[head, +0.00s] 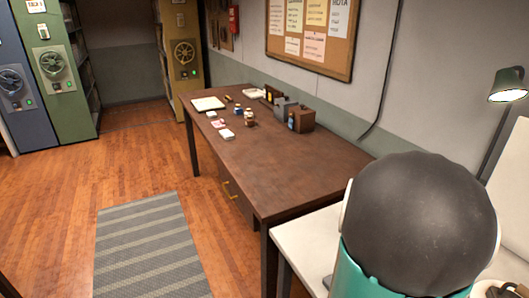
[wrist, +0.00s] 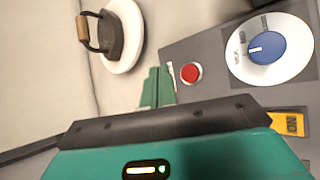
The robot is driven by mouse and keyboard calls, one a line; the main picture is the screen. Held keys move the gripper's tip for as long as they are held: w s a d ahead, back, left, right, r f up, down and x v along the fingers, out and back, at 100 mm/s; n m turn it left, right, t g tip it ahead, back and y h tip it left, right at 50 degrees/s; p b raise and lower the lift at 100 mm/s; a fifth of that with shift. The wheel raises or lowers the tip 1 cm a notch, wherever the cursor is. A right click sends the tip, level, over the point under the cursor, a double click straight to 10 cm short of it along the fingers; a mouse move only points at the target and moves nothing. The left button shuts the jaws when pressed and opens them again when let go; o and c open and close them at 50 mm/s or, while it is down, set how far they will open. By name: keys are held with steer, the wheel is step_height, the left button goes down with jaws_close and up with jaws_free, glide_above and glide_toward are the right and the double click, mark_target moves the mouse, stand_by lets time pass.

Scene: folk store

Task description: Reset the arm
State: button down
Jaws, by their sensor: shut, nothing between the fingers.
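My gripper (wrist: 158,86) shows in the wrist view as two green fingers held together, with nothing between them. Its fingertips appear beside the edge of a grey control panel with a red button (wrist: 190,73) and a blue dial (wrist: 266,48) on a white disc. Whether the fingers touch the panel I cannot tell. In the head view my teal arm with its dark rounded cap (head: 425,210) fills the lower right, and the gripper itself is hidden there.
An old iron with a wooden handle (wrist: 84,30) stands on a white round plate (wrist: 132,40). A brown desk (head: 290,165) holds small jars, papers and boxes. A white table (head: 312,240) and lamp (head: 508,85) are at right. Open floor (head: 50,210) lies left around a striped rug (head: 150,250).

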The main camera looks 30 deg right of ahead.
steer(key=w+a+r+n+t, duration=0.1)
steer(key=w+a+r+t, duration=0.25)
steer(key=w+a, duration=0.5)
steer(key=w+a+r+t, duration=0.3)
steer(key=w+a+t, duration=0.2)
steer(key=w+a, duration=0.4)
steer(key=a+r+n+t+y, duration=0.1)
steer(key=a+r+t+y, duration=0.1)
steer(key=a, duration=0.8)
steer(key=w+a+r+n+t+y, duration=0.1)
steer(key=a+r+t+y, duration=0.1)
steer(key=a, duration=0.9)
step_height(320, 180, up, 2)
steer(key=shift+w+a+t+y, duration=0.15)
steer(key=shift+a+t+y, duration=0.15)
steer(key=shift+t, duration=0.25)
